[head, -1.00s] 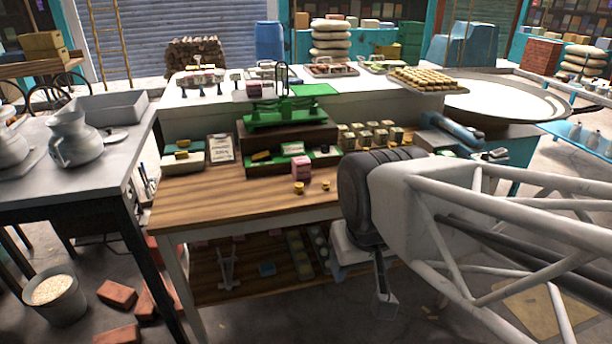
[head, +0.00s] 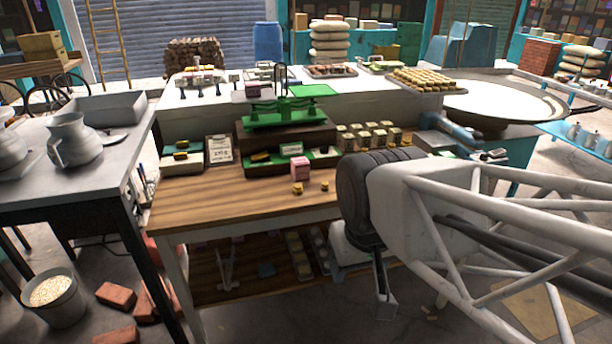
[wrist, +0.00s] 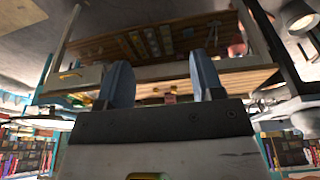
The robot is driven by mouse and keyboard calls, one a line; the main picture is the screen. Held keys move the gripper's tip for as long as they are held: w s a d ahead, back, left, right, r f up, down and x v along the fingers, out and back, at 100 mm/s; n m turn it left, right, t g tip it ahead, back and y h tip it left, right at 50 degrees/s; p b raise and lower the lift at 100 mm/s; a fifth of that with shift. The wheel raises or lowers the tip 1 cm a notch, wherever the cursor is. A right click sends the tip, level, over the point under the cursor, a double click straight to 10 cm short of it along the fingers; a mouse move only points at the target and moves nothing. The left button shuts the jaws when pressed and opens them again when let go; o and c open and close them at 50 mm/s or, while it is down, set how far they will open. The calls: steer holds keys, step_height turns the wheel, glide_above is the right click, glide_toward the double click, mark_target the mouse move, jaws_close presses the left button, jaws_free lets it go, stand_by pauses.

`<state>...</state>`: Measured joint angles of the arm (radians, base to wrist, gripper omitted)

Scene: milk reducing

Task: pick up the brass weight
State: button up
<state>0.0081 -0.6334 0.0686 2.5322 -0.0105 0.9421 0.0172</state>
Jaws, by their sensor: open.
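Two small brass weights stand near the front of the wooden table (head: 230,200). The left weight (head: 297,188) is just in front of a pink box (head: 300,169), and the right weight (head: 325,186) stands a little apart from it. Which one is meant, I cannot tell. My gripper (head: 384,303) hangs in front of the table, below its top and to the right of the weights, mostly hidden by my arm. In the wrist view my gripper (wrist: 160,62) has its two fingers spread, with nothing between them.
A green balance scale (head: 285,115) stands on a wooden box behind the weights. Several small tins (head: 370,135) are to the right, and a card (head: 220,149) is to the left. The table's front left is bare. A lower shelf (head: 225,285) holds goods.

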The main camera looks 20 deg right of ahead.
steer(key=shift+c, duration=0.2)
steer(key=w+d+f+t, duration=0.2)
steer(key=w, duration=0.7)
steer(key=w+d+f+t, duration=0.2)
steer(key=w, duration=0.6)
steer(key=w+d+f+t, duration=0.2)
steer(key=w, duration=0.7)
steer(key=t, duration=0.7)
glide_toward(326, 184)
steer(key=x, duration=0.2)
steer(key=shift+w+f, duration=0.2)
steer(key=shift+w, duration=0.15)
steer(key=shift+w, duration=0.1)
steer(key=shift+x, duration=1.2)
steer(key=shift+w, duration=0.1)
steer(key=shift+x, duration=2.5)
steer(key=shift+r, duration=0.1)
